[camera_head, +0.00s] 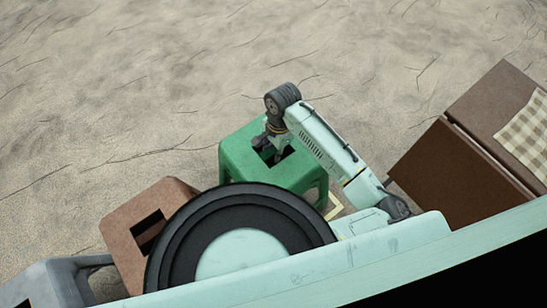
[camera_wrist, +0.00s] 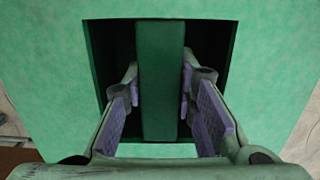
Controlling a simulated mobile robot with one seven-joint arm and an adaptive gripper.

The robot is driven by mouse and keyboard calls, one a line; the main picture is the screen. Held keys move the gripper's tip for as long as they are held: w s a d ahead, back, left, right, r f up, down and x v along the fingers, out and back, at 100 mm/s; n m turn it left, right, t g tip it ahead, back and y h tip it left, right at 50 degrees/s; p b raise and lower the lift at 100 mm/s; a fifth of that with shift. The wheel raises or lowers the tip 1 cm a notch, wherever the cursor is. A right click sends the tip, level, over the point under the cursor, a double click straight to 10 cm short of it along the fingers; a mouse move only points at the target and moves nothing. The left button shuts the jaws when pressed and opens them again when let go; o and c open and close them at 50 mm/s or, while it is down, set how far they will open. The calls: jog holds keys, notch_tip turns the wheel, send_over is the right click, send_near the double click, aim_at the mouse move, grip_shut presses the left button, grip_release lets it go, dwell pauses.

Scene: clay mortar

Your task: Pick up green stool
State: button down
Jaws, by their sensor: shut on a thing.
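The green stool (camera_head: 240,158) stands upright on the floor at the middle of the head view, with a dark rectangular opening in its seat. My arm reaches over it, and my gripper (camera_head: 270,143) is down at this opening. In the wrist view, the green seat (camera_wrist: 50,60) fills most of the picture, and a green bar (camera_wrist: 160,80) crosses the opening. My gripper's two purple-padded fingers (camera_wrist: 160,95) reach into the opening, one on each side of the bar, and are shut on it. The lower fingertips are partly hidden in the opening. The stool's front legs are partly hidden by my body.
A brown stool (camera_head: 130,215) stands close at the lower left of the green one, and a grey stool (camera_head: 45,283) sits beyond it at the corner. A brown wooden piece (camera_head: 430,170) with a checkered cloth (camera_head: 525,135) is at the right. The cracked floor behind is clear.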

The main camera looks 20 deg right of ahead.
jog(key=shift+r, duration=0.2)
dwell(0.4)
notch_tip(320, 180, up, 18)
jog(key=shift+f, duration=0.15)
dwell(0.4)
notch_tip(320, 180, up, 24)
jog(key=p, duration=0.8)
dwell(1.1)
jog(key=shift+f, duration=0.1)
